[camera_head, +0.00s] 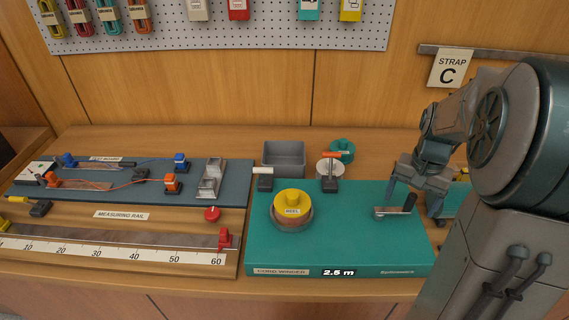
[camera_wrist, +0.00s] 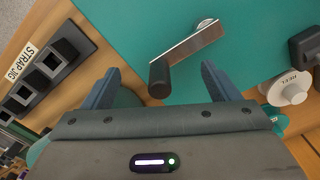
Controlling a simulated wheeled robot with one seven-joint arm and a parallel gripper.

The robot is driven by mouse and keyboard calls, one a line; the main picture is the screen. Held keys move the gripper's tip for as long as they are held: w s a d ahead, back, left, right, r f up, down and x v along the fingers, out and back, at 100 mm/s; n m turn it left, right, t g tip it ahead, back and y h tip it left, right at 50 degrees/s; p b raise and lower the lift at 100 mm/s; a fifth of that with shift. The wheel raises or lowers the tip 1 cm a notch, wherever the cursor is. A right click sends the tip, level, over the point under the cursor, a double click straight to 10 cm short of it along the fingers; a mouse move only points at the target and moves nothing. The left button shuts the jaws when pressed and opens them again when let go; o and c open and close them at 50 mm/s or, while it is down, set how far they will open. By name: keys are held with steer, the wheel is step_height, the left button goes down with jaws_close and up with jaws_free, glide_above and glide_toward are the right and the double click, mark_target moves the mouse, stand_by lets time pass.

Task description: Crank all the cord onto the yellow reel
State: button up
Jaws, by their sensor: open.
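The yellow reel (camera_head: 292,203) sits on the left part of the green cord winder (camera_head: 345,245), with a brownish band around its lower part. The winder's display reads 2.5 m. The crank (camera_head: 392,211) is a flat metal arm with an upright black handle, on the winder's right part. My gripper (camera_head: 418,192) is at the crank's right end, beside the handle. In the wrist view my gripper (camera_wrist: 160,85) is open, and the black crank handle (camera_wrist: 159,78) stands between the fingertips, apart from both. The crank arm (camera_wrist: 190,45) runs up and right to its pivot.
A grey bin (camera_head: 284,157), a white reel (camera_head: 329,168) and a green reel (camera_head: 342,149) stand behind the winder. A blue board with cords (camera_head: 125,185) and a measuring rail (camera_head: 120,243) lie to the left. A strap jig (camera_wrist: 45,75) shows in the wrist view.

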steer(key=shift+r+p, duration=2.6)
steer(key=shift+r, duration=0.95)
steer(key=shift+a, duration=0.1)
steer(key=s+a+r+n+t, duration=0.1)
steer(key=s+a+r+n, duration=0.1)
steer(key=s+a, duration=0.4)
steer(key=s+a+r+n+t, duration=0.2)
steer(key=s+a+n, duration=0.2)
steer(key=s+a, duration=0.2)
steer(key=shift+s+a+r+t, duration=0.3)
steer(key=shift+s+r, duration=0.05)
steer(key=shift+s, duration=0.8)
